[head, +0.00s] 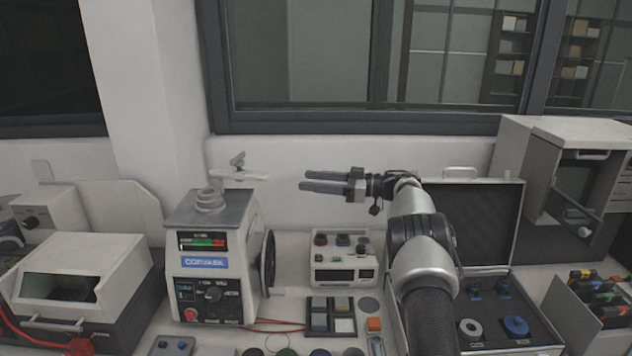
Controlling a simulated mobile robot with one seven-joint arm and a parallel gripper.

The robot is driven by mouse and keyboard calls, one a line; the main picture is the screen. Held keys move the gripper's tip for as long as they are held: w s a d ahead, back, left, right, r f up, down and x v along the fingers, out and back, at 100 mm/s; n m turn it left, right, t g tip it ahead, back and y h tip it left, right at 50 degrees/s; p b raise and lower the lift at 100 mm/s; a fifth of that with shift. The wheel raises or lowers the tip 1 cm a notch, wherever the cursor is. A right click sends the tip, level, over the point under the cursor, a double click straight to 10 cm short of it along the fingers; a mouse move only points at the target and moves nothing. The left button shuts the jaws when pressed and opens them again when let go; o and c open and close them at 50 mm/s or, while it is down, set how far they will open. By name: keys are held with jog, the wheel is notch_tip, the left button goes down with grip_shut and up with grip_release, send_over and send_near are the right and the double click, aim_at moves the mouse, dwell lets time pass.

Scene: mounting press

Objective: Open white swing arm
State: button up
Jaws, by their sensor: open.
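The mounting press (212,265) stands left of centre, with a dark top plate, a display and a control panel on its front. Its white swing arm (241,174) lies level above the top plate, with its free end pointing right and a small grey knob (237,159) on it. A stepped round collar (209,199) sits on the plate below the arm's left end. My gripper (303,181) is open and empty, pointing left. Its fingertips are to the right of the swing arm's end, with a visible gap between them.
A small control box (343,259) and a tray of square pieces (331,317) stand on the bench right of the press. An open case (503,325) lies under my arm. A white machine (75,278) stands at left. A dark handwheel is on the press's right side.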

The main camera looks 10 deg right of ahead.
jog(key=shift+c, duration=0.3)
jog(key=c, duration=0.3)
jog(key=shift+w+a+r+n+t+b, duration=0.1)
jog(key=shift+w+a+n+t+b, duration=0.15)
jog(key=shift+b, duration=0.45)
jog(key=c, duration=0.4)
jog(key=n+t+b, duration=0.1)
jog(key=b, duration=0.1)
jog(key=a+r+n+t+h+b, duration=0.1)
jog(key=b, duration=0.1)
jog(key=shift+a+r+n, duration=0.15)
jog(key=shift+a+n, duration=0.1)
jog(key=shift+n, duration=0.1)
grip_shut()
jog(key=s+a+f+n+t+h+b, duration=0.1)
jog(key=s+a+n+t+h+b, duration=0.35)
jog(key=s+n+b, duration=0.6)
jog(key=m, duration=0.2)
send_near(260, 177)
jog(key=a, duration=0.4)
jog(key=shift+n, duration=0.25)
jog(key=shift+w+d+f+p, duration=0.1)
jog(key=shift+w+p, duration=0.2)
jog(key=shift+w, duration=0.75)
jog(key=shift+w+d+p, duration=0.15)
jog(key=shift+w+p, duration=0.1)
jog(key=shift+w, duration=0.8)
